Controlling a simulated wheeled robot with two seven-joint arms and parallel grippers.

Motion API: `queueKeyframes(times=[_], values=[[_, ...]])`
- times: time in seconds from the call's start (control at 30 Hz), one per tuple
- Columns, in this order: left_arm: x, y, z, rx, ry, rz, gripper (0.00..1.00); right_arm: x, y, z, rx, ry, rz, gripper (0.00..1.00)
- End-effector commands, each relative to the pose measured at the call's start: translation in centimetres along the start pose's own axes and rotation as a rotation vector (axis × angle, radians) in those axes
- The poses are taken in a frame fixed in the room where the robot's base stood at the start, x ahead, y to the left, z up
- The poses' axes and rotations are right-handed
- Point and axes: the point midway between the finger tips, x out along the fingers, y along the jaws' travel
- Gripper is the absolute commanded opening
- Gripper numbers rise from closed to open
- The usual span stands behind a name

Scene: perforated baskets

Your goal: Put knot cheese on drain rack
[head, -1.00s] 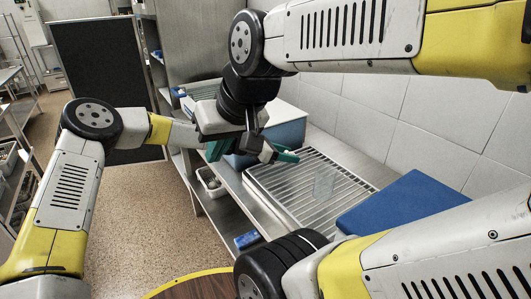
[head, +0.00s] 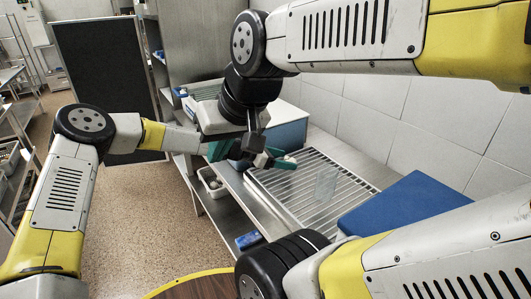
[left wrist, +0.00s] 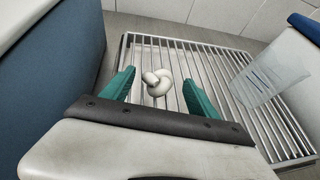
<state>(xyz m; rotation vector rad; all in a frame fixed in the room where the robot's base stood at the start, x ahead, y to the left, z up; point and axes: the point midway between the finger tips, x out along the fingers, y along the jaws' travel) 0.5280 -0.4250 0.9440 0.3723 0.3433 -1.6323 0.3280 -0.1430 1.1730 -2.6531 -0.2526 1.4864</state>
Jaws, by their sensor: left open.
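The knot cheese (left wrist: 157,83), a small pale knotted piece, shows in the left wrist view between and just beyond the green fingers, over the near end of the drain rack. Gaps show between it and both fingers. Whether it rests on the bars is hard to tell. My left gripper (left wrist: 158,92) is open around it; in the head view the left gripper (head: 270,160) hangs over the rack's far left end. My right gripper (head: 217,150) is mostly hidden among the arm links.
A blue-sided box (head: 290,133) stands behind the rack, and a blue block (head: 410,200) stands at its right. A translucent sheet-like thing (head: 326,184) is over the rack. A lower shelf holds a white basket (head: 212,184). A tiled wall bounds the counter.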

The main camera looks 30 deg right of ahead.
Motion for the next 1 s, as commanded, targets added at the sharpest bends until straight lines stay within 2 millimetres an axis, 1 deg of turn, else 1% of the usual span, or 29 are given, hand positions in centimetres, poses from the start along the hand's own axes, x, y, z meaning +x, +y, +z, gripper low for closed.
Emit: queueKeyframes(times=[0.03,0.2,0.3,0.4,0.5,0.6,0.87,0.97,1.0], values=[[-1.2,0.1,0.0,0.0,0.0,0.003,0.69,0.0,0.0,0.0,0.0,0.0,0.0,0.0],[-5.0,0.1,0.0,0.001,0.001,0.004,0.69,0.0,0.0,0.0,0.0,0.0,0.0,0.0],[-6.9,0.1,0.0,0.001,0.0,0.003,0.69,0.0,0.0,0.0,0.0,0.0,0.0,0.0],[-8.3,0.1,0.0,0.001,0.001,0.003,0.69,0.0,0.0,0.0,0.0,0.0,0.0,0.0],[-9.3,0.0,0.0,0.0,0.0,0.001,0.69,0.0,0.0,0.0,0.0,0.0,0.0,0.0],[-9.7,0.0,0.0,0.0,0.0,0.0,0.69,0.0,0.0,0.0,0.0,0.0,0.0,0.0],[-10.0,-0.1,0.1,0.017,0.007,0.0,0.69,0.0,0.0,0.0,0.0,0.0,0.0,0.0],[-11.2,-0.4,0.1,0.095,0.043,0.0,0.69,0.0,0.0,0.0,0.0,0.0,0.0,0.0],[-12.0,-0.7,0.2,0.149,0.067,-0.002,0.69,0.0,0.0,0.0,0.0,0.0,0.0,0.0]])
